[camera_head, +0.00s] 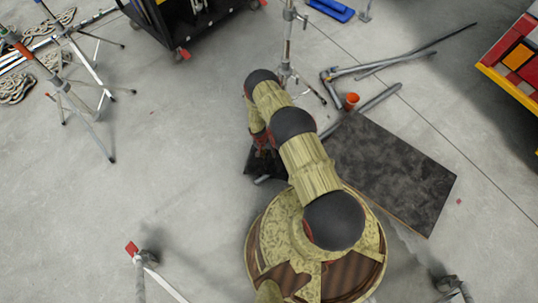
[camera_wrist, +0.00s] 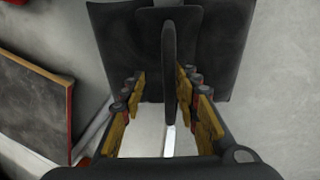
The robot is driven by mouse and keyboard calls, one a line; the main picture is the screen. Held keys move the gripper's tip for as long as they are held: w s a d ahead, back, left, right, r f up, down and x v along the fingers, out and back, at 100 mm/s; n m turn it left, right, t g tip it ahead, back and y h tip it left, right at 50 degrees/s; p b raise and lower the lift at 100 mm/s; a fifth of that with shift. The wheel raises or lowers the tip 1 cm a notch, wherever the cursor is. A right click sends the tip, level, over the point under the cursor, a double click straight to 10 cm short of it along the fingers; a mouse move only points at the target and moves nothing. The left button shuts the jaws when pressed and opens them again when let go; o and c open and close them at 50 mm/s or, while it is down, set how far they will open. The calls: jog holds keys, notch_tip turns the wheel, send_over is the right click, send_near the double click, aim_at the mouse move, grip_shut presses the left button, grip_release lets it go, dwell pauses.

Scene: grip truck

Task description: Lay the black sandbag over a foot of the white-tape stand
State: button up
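The black sandbag (camera_wrist: 210,50) fills the top of the wrist view, with two dark lobes and an upright strap (camera_wrist: 168,60) between them. In the head view the sandbag (camera_head: 265,166) is a dark patch on the floor, partly hidden by my arm. My gripper (camera_wrist: 160,95) is open over it, its yellow-padded fingers on either side of the strap. The strap is closer to the right finger; I cannot tell if they touch. A silver stand (camera_head: 288,45) stands beyond my arm, its lower part partly hidden. White tape cannot be made out on it.
A dark board (camera_head: 390,170) lies right of my arm, with grey tubes (camera_head: 380,66) and an orange cup (camera_head: 351,100) beyond it. Tripod stands (camera_head: 75,95) and ropes are at left. A black cart (camera_head: 190,20) is at the top. Floor at left centre is clear.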

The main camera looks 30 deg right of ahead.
jog(key=v, duration=1.1)
jog(key=shift+r, duration=0.2)
jog(key=shift+w, duration=0.1)
jog(key=s+r+n+g, duration=0.3)
jog(key=s+r+n, duration=0.15)
jog(key=s, duration=0.45)
jog(key=s+a+r+n+t+p, duration=0.1)
jog(key=a+r+n+p, duration=0.2)
jog(key=r, duration=3.5)
jog(key=s+a+r+t+p, duration=0.1)
jog(key=s+a+r+t, duration=0.1)
jog(key=r, duration=1)
jog(key=s+a+r+t+y+p, duration=0.1)
jog(key=s+a+r+t, duration=0.2)
jog(key=s+r, duration=0.4)
jog(key=s+a+r+n+t+p, duration=0.1)
jog(key=s+r+t, duration=0.3)
jog(key=r, duration=1.4)
jog(key=shift+s+a+y+p, duration=0.2)
jog(key=shift+a+y+p, duration=0.2)
jog(key=shift+a+p, duration=0.25)
